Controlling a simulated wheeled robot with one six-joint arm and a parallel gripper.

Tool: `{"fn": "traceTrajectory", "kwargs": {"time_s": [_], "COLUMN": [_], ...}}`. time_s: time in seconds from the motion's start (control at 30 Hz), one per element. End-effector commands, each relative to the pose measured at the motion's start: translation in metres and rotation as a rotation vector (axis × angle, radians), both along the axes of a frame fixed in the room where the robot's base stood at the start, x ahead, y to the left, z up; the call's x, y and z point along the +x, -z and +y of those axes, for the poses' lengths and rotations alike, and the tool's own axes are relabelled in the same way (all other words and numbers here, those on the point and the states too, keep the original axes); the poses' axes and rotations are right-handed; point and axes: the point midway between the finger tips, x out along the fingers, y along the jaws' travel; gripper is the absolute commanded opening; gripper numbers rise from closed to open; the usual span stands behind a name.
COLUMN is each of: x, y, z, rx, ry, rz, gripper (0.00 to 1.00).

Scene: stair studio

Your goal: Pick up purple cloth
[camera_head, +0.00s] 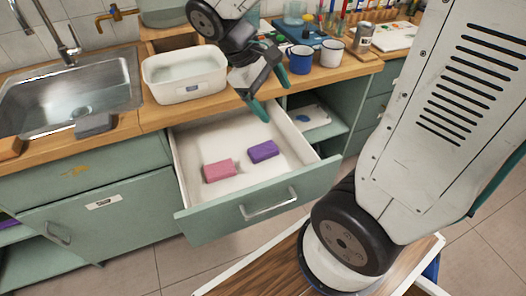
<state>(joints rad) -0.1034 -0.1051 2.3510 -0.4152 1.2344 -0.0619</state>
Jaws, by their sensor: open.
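The purple cloth (263,152) is a small folded block lying on the floor of the open white drawer (200,138), right of its middle. A pink cloth (219,171) of similar shape lies just left of it, apart from it. My gripper (269,94) is open and empty, above the drawer's back part near the counter edge, with its green-tipped fingers spread. It is higher than the purple cloth and apart from it. Nothing covers the purple cloth.
The drawer's green front with its metal handle (268,204) sticks out from the cabinet. A white basin (186,76), a blue mug (299,58) and a white mug (331,53) stand on the wooden counter. A sink (70,90) is at left. An open shelf (318,125) lies right of the drawer.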

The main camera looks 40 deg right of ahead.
Motion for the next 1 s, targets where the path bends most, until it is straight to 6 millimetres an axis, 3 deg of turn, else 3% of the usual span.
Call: {"fn": "traceTrajectory", "kwargs": {"time_s": [0.27,0.5,0.7,0.8,1.0], "x": [0.069,0.112,0.13,0.133,0.135], "y": [0.081,0.172,0.249,0.277,0.304], "z": [-0.005,-0.002,0.001,0.003,0.002], "rx": [-0.189,-0.328,-0.416,-0.443,-0.468], "ry": [-0.262,-0.509,-0.701,-0.768,-0.831], "rz": [0.257,0.464,0.611,0.66,0.704], "gripper": [0.84,0.84,0.84,0.84,0.84]}}
